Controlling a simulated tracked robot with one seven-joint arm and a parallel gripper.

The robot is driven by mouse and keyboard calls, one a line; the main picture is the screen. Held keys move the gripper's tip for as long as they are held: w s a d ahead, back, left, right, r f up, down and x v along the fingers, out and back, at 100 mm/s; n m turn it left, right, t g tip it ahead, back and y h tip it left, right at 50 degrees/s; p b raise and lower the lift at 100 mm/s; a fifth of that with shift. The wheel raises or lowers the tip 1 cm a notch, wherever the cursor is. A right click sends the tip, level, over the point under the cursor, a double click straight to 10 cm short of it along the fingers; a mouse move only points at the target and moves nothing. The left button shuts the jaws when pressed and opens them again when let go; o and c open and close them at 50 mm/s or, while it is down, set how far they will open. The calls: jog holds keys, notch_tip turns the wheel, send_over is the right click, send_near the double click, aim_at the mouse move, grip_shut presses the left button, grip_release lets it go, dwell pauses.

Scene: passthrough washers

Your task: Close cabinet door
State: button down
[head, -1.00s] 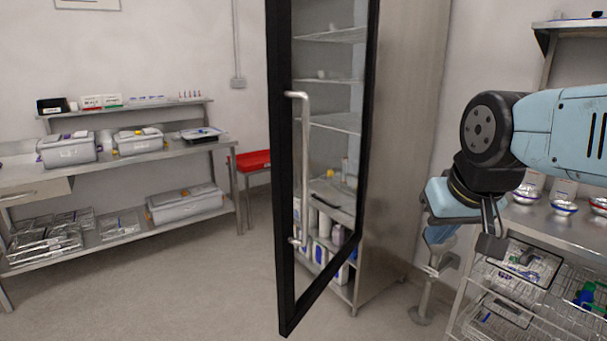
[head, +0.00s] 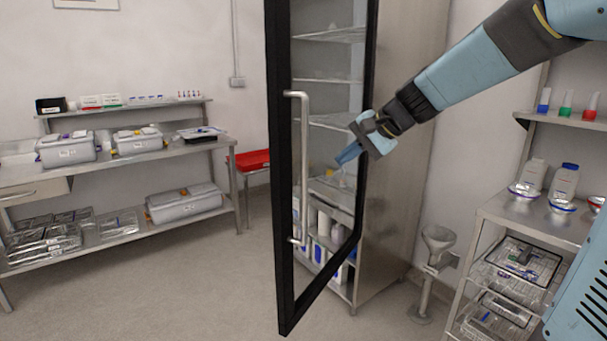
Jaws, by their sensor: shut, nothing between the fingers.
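The cabinet door (head: 283,200) stands ajar in the middle of the head view. It has a black frame, clear glass and a long upright metal handle (head: 304,170) on its left side. The steel cabinet (head: 405,130) is behind it and to the right, with its shelves showing through the glass. My gripper (head: 348,154) is shut and empty. It overlaps the door's right frame at mid height and points down and left, to the right of the handle. I cannot tell whether it touches the door.
A wire-basket rack (head: 510,218) with bowls and bottles stands at the right. A steel bench (head: 170,150) with grey boxes is along the left wall, near a red tray (head: 250,160). A metal pedestal (head: 430,275) stands beside the cabinet. The floor in front and left is clear.

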jog(key=w, duration=0.1)
send_near(294, 180)
jog(key=x, duration=0.5)
jog(key=shift+s+f, duration=0.15)
jog(key=shift+f, duration=0.3)
jog(key=shift+w+a, duration=0.25)
jog(key=shift+a, duration=0.1)
